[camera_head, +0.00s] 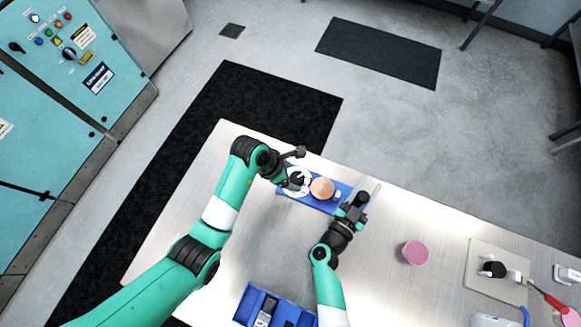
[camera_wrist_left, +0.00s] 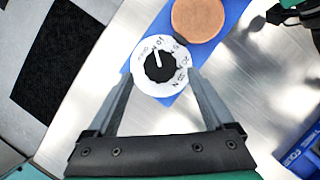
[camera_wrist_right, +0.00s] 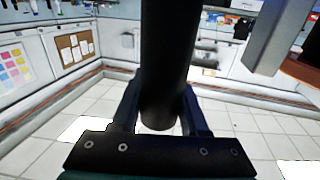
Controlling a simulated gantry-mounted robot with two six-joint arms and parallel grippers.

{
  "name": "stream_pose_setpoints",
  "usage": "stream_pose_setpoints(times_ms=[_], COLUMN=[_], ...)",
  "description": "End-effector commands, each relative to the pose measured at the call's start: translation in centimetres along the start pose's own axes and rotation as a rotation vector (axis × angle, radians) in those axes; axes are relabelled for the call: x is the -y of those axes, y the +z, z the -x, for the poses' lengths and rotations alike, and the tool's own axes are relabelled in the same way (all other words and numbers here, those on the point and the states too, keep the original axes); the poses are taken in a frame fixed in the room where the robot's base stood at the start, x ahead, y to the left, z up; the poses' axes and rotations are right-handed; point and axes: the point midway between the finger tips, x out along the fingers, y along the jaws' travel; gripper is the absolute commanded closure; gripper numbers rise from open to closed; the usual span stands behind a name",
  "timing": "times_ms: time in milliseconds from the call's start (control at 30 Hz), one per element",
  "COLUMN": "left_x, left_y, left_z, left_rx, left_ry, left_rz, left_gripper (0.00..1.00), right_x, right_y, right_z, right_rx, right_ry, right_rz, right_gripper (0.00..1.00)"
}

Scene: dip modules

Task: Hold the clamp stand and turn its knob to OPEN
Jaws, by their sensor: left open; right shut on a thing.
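The clamp stand has a blue base (camera_head: 335,206) lying along the back edge of the table. On it are a white dial (camera_wrist_left: 146,85) with a black knob (camera_wrist_left: 159,68) and a copper-coloured disc (camera_head: 322,188). The knob's white pointer aims up and slightly left in the left wrist view, near the 10 and OPEN marks. My left gripper (camera_wrist_left: 159,76) is open, its fingers on either side of the knob; contact cannot be told. My right gripper (camera_head: 354,211) is shut on a black upright post (camera_wrist_right: 165,60) at the stand's right end.
A pink round piece (camera_head: 416,252) lies on the table to the right. A pale board (camera_head: 484,285) with a black-topped part and a red-handled tool (camera_head: 556,303) are further right. A blue bin (camera_head: 251,303) stands at the front. The table between is clear.

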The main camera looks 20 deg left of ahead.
Motion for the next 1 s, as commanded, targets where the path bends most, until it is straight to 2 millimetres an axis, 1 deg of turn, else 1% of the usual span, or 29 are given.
stream_pose_setpoints(times_ms=[33, 100, 200, 300, 367, 500, 767, 833, 900, 967, 1000], left_x=[-0.1, -0.1, -0.1, -0.1, -0.1, 0.0, -0.1, -0.2, 0.4, 0.5, 0.5], left_y=[0.0, 0.1, 0.1, 0.1, 0.0, 0.0, 0.1, 1.6, 3.2, 2.5, 1.7], left_z=[1.3, 3.1, 5.4, 7.0, 7.5, 8.0, 8.0, 8.2, 8.2, 8.0, 7.9], left_rx=[0.004, 0.005, 0.004, 0.003, 0.002, 0.000, 0.007, 0.073, 0.192, 0.291, 0.344], left_ry=[0.005, 0.005, 0.004, 0.003, 0.003, 0.000, 0.003, 0.014, 0.013, 0.010, 0.009], left_rz=[-0.001, -0.001, 0.000, 0.000, 0.000, 0.000, -0.014, -0.072, -0.145, -0.157, -0.147], left_gripper=[0.14, 0.14, 0.14, 0.14, 0.14, 0.14, 0.14, 0.14, 0.14, 0.14, 0.14], right_x=[0.0, 0.0, 0.0, 0.0, 0.0, 0.0, 0.0, 0.0, 0.0, 0.0, 0.0], right_y=[0.1, 0.1, 0.1, 0.1, 0.1, 0.1, 0.1, 0.1, 0.1, 0.1, 0.1], right_z=[0.0, 0.0, 0.0, 0.0, 0.0, 0.0, 0.0, 0.0, 0.0, 0.0, 0.0], right_rx=[0.002, 0.002, 0.002, 0.002, 0.002, 0.002, 0.002, 0.002, 0.002, 0.002, 0.001], right_ry=[0.000, 0.000, 0.000, 0.000, 0.000, 0.000, 0.000, 0.000, 0.000, 0.000, 0.000], right_rz=[0.000, 0.000, 0.000, 0.000, 0.000, 0.000, 0.000, 0.000, 0.000, 0.000, 0.000], right_gripper=[1.00, 1.00, 1.00, 1.00, 1.00, 1.00, 1.00, 1.00, 1.00, 1.00, 1.00])
